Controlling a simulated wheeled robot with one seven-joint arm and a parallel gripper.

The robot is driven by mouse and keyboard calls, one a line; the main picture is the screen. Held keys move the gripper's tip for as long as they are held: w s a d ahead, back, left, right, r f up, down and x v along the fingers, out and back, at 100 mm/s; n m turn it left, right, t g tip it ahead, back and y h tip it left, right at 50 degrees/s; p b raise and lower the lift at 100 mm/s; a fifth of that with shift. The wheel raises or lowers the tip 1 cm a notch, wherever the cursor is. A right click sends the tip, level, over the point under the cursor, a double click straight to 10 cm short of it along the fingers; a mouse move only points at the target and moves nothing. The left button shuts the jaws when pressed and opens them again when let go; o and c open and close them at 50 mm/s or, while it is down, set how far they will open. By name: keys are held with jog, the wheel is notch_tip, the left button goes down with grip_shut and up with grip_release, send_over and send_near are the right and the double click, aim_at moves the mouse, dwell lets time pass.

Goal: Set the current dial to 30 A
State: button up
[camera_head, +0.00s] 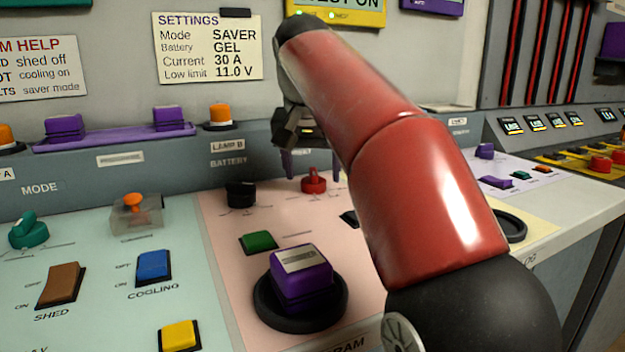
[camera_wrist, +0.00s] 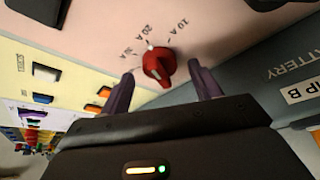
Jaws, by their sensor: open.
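The current dial is a small red knob (camera_head: 314,181) on the pink panel section, below my gripper (camera_head: 300,160) in the head view. In the wrist view the red dial (camera_wrist: 158,68) shows 10 A, 20 A and 30 A marks around it, and its white pointer mark lies at about 20 A. My gripper (camera_wrist: 161,72) is open, with one purple finger on each side of the dial. I cannot tell whether either finger touches it. A settings card (camera_head: 208,48) on the wall reads Current 30 A.
A black knob (camera_head: 240,194) is left of the dial, and a green switch (camera_head: 258,241) and a large purple button (camera_head: 301,279) are in front. A covered orange switch (camera_head: 134,208) and a blue rocker (camera_head: 153,266) stand farther left. My arm hides panel parts to the right.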

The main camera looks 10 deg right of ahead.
jog(key=shift+x, duration=0.8)
jog(key=c, duration=1)
jog(key=shift+d+r+n, duration=0.1)
jog(key=shift+n, duration=0.3)
jog(key=n+y+p, duration=0.1)
jog(key=n+p, duration=0.1)
jog(key=n, duration=0.1)
jog(key=shift+d+r+n+y, duration=0.1)
jog(key=shift+d+n+y, duration=0.05)
jog(key=shift+n+y, duration=0.2)
jog(key=shift+n+y+p, duration=0.8)
jog(key=shift+n+y, duration=0.05)
jog(key=shift+n, duration=1.4)
